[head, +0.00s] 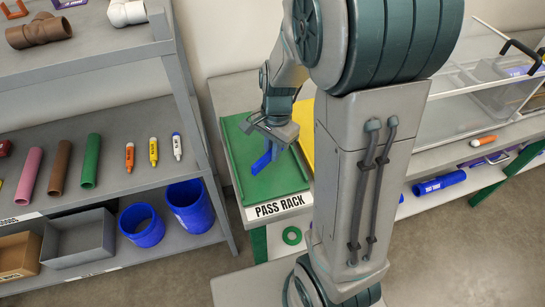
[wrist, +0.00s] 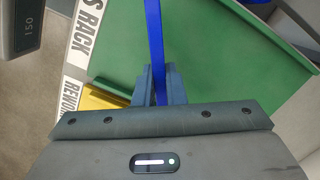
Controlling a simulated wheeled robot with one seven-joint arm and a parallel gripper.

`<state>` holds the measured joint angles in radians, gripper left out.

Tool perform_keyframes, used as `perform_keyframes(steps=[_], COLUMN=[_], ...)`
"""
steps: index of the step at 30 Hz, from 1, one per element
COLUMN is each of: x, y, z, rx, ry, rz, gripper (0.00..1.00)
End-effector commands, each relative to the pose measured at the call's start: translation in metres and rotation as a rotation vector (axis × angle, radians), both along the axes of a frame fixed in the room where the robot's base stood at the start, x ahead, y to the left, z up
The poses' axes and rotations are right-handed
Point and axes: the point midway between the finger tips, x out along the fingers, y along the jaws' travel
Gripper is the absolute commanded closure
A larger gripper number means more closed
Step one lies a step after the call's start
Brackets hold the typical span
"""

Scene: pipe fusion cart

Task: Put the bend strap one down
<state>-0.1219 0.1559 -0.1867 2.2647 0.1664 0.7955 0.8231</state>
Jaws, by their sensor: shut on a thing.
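The bend strap is a narrow blue strip (head: 261,162). My gripper (head: 268,135) is shut on it, over the green tray (head: 278,187) behind the PASS RACK label (head: 280,209). In the wrist view the blue strap (wrist: 154,45) runs up from between the fingers (wrist: 159,88), with the green tray surface (wrist: 215,60) behind it. I cannot tell whether the strap touches the tray. Part of the strap is hidden by my gripper.
A yellow tray (head: 304,128) lies right of the green one, partly hidden by my arm. A grey shelf at left holds pipes, markers (head: 154,152) and blue cups (head: 190,205). A clear box (head: 470,85) stands at right. The green tray is otherwise bare.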

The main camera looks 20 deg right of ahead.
Motion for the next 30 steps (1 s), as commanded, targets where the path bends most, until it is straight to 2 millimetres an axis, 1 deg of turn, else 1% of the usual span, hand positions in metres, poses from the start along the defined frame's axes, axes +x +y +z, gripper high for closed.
perform_keyframes(steps=[2,6,9,22,23,24,25,30], x=[-0.001,-0.001,-0.001,-0.001,-0.001,-0.001,-0.001,-0.001], y=[0.001,0.000,0.000,0.000,0.000,0.000,0.000,0.000], z=[-0.006,-0.027,-0.037,-0.045,-0.044,-0.043,-0.043,-0.043], rx=[0.000,-0.001,-0.001,-0.001,-0.001,-0.001,-0.001,-0.001], ry=[0.001,0.003,0.001,-0.001,-0.001,-0.001,-0.001,-0.001], rz=[-0.001,-0.001,0.000,0.001,0.001,0.001,0.001,0.001], gripper=[1.00,1.00,1.00,1.00,0.81,0.70,0.68,0.68])
